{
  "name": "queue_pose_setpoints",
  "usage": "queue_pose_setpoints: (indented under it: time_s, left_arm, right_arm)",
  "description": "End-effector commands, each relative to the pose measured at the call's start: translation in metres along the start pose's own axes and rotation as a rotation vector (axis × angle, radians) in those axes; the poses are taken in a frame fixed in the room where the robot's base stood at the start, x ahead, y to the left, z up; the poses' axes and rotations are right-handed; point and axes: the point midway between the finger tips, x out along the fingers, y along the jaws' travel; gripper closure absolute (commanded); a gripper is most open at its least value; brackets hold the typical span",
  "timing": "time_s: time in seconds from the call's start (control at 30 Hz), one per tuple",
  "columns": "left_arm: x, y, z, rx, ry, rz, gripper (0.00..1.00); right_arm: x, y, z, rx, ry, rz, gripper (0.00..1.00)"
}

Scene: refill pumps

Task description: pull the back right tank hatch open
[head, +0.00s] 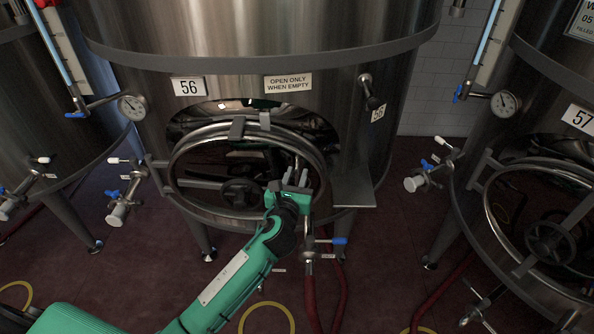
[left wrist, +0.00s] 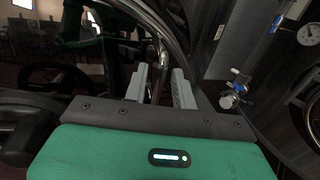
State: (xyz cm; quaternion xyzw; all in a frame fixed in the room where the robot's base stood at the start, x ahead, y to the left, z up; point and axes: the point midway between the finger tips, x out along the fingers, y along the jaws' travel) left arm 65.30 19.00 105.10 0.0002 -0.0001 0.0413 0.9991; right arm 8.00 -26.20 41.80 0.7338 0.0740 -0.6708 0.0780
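Steel tank 56 (head: 220,75) stands in the middle of the head view. Its round hatch (head: 180,188) has a bright rim, a crossbar and a dark handwheel (head: 242,192), and appears to sit against the tank front. My left gripper (head: 298,176) is at the hatch's right side. In the left wrist view its two grey fingers (left wrist: 160,86) stand on either side of a thin metal bar (left wrist: 160,50), with narrow gaps seeming to show beside it. The handwheel (left wrist: 40,85) is dim at the left there. My right gripper is out of view.
Tank 57's hatch (head: 550,240) is at the right edge. A grey shelf plate (head: 353,193) juts out right of tank 56's hatch. A blue-handled valve (head: 312,246) sits below the gripper. Hoses lie on the red floor (head: 385,270).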

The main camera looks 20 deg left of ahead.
Motion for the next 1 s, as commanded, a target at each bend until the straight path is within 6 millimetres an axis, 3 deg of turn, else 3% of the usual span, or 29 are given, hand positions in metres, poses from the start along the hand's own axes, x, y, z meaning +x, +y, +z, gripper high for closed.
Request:
queue_pose_setpoints:
  time_s: [0.13, 0.43, 0.6, 1.0]
  left_arm:
    - [0.0105, 0.0003, 0.0003, 0.0, 0.0, 0.0, 0.73]
    - [0.0124, 0.0002, -0.0004, 0.0, 0.001, 0.0, 0.73]
    - [0.0122, 0.0001, -0.0004, 0.0, 0.001, 0.0, 1.0]
    - [0.0105, -0.0009, 0.0003, 0.0, 0.001, -0.024, 1.0]
  right_arm:
    - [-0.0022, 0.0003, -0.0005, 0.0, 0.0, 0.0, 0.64]
    - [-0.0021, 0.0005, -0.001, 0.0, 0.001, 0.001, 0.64]
    - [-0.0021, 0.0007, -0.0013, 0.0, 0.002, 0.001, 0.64]
    - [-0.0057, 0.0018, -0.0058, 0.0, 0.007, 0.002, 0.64]
